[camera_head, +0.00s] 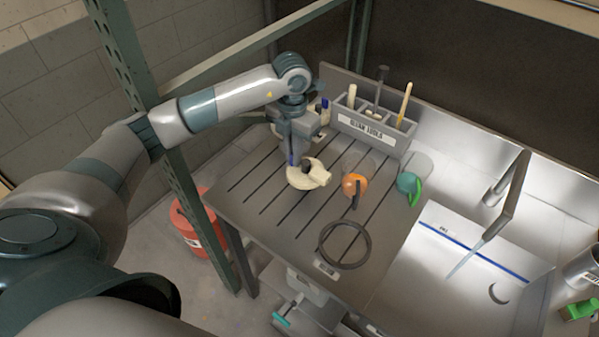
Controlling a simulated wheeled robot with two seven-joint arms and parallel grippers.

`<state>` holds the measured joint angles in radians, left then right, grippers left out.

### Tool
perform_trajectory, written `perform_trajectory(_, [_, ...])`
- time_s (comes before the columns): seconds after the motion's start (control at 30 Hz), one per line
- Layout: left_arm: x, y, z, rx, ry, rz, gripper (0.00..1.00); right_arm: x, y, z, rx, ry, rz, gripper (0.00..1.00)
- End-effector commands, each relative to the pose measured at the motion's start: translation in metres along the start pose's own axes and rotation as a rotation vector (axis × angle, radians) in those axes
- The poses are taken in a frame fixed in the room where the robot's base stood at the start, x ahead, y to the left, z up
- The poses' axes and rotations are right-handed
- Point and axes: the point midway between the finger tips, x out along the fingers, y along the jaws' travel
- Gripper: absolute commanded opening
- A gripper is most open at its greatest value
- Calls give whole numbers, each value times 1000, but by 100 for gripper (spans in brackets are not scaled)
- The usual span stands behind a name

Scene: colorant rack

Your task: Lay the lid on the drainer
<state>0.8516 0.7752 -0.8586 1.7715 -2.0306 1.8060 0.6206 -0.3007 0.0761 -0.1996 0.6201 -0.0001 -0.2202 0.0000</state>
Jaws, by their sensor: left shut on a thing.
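My left gripper (299,158) points down over the far left part of the drainer and is shut on the cream lid (318,178). The lid is a pale, rounded piece with a dark part near its top, and the gripper covers some of it. It is at or just above the drainer; I cannot tell whether it touches. The drainer (262,215) is a grey board with several dark parallel grooves, left of the sink. My right gripper is not in view.
A black ring (345,245) lies nearer. A grey tool holder (366,134) stands behind.

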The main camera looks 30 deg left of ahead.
Motion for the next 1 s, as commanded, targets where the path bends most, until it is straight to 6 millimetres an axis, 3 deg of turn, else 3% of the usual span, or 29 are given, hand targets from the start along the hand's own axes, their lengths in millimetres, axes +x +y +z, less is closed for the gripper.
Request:
perform_trajectory(0.2, [22,0,0,-1,1,0,0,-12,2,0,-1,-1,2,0])
perform_trajectory(0.57, [26,0,0,0,0,0,0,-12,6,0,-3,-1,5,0])
perform_trajectory(1.0, [62,0,0,0,-1,0,0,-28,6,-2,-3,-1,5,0])
